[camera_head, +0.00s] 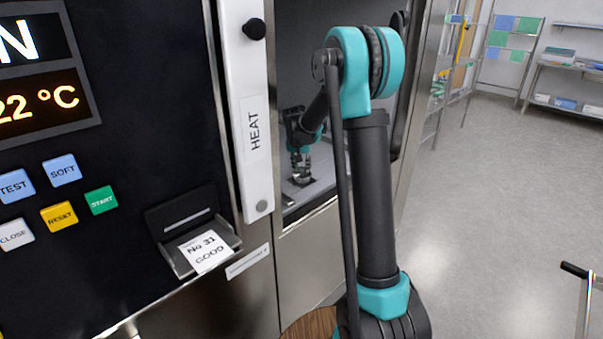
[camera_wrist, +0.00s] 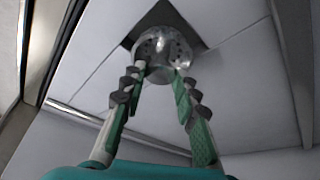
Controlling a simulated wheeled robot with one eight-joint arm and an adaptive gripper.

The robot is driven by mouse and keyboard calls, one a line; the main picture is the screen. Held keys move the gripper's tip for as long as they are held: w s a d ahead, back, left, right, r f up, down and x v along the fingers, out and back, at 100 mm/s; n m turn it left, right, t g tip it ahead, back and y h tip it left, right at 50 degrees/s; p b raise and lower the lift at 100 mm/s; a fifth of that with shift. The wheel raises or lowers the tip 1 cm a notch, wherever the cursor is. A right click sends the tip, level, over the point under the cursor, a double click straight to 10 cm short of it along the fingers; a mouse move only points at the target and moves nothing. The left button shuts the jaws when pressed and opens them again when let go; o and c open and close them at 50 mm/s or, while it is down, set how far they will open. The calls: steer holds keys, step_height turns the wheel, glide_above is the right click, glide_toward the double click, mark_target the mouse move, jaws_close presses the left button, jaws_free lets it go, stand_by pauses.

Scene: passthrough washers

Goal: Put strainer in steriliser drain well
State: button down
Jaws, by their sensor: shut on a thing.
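The strainer (camera_wrist: 165,47) is a shiny metal bowl shape with small holes. In the wrist view it is between the fingertips of my gripper (camera_wrist: 160,73), which is shut on it. The drain well (camera_wrist: 194,16) is a dark square recess in the pale chamber floor. The strainer overlaps the well in this view and hides much of it; I cannot tell whether it is above it or seated in it. In the head view my gripper (camera_head: 301,170) reaches down inside the steriliser chamber, close to the floor; the strainer is too small there to make out clearly.
The steriliser's control panel (camera_head: 95,150) stands left of the chamber opening, with a white HEAT strip (camera_head: 245,120) along its edge. A slip reading "No 31 GOOD" (camera_head: 205,251) sits in a holder. Chamber walls are close around my arm. Open floor (camera_head: 490,200) lies right.

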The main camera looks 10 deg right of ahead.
mark_target(301, 169)
steer(key=shift+f, duration=1.45)
steer(key=c, duration=1.2)
jaws_free()
steer(key=shift+f, duration=0.1)
steer(key=shift+o, duration=0.2)
steer(key=v, duration=1.2)
steer(key=s+d+f+n, duration=0.1)
steer(key=s+f, duration=0.3)
steer(key=s, duration=0.8)
steer(key=s+d+f+n+y, duration=0.1)
steer(key=s+d+f, duration=0.2)
steer(key=s, duration=0.9)
steer(key=s+d+f+n, duration=0.1)
steer(key=s+f, duration=0.5)
steer(key=s, duration=0.6)
steer(key=shift+s+d+f+n+y, duration=0.15)
steer(key=shift+s+d+n+y, duration=0.15)
steer(key=shift+d+n, duration=0.15)
